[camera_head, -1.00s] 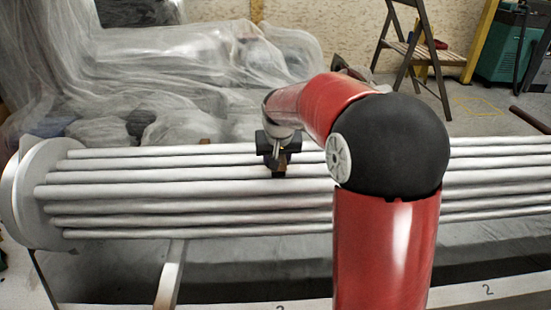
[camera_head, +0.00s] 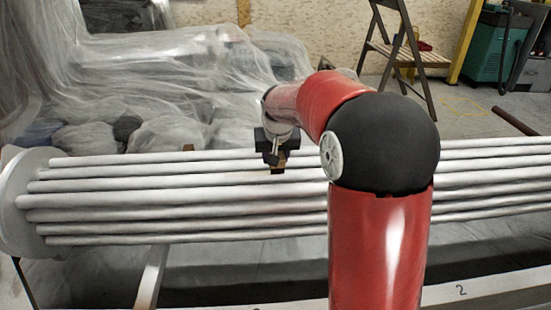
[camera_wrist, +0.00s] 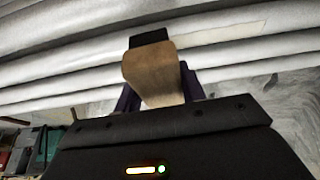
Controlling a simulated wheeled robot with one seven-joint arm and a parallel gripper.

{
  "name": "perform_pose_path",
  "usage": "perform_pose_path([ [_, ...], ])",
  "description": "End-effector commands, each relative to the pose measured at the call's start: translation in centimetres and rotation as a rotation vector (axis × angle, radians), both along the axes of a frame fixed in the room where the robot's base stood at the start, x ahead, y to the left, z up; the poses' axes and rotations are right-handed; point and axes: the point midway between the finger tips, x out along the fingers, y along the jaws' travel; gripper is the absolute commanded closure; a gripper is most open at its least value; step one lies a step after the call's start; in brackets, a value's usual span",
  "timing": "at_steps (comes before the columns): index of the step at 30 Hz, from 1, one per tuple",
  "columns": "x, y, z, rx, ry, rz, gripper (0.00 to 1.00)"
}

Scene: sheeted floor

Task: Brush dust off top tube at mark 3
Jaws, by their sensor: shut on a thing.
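A bundle of long pale tubes runs across the head view, with the top tube (camera_head: 130,161) along its back edge. My gripper (camera_head: 277,158) is over the upper tubes, left of my red arm. It is shut on a wooden block-shaped brush (camera_wrist: 150,72) with a dark end, which points toward the tubes in the wrist view. No mark 3 is readable; dust is not distinguishable.
A round end plate (camera_head: 22,205) holds the tubes at left. A white bar (camera_head: 500,287) in front carries a "2". A small brown piece (camera_head: 188,147) stands behind the top tube. Plastic sheeting (camera_head: 190,70) covers things behind; a wooden chair (camera_head: 405,55) stands at back right.

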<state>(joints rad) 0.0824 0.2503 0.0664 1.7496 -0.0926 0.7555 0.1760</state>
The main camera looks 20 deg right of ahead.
Motion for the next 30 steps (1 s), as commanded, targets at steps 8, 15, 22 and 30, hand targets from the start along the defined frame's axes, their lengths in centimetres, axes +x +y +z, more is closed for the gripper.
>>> perform_pose_path([
  [8,0.1,0.0,3.0,0.001,-0.002,0.0,0.81],
  [15,0.1,-0.1,4.9,0.001,-0.002,0.0,0.81],
  [22,0.1,-0.1,5.1,0.001,-0.002,0.0,0.81],
  [30,0.1,-0.1,5.1,0.001,-0.002,0.0,0.81],
])
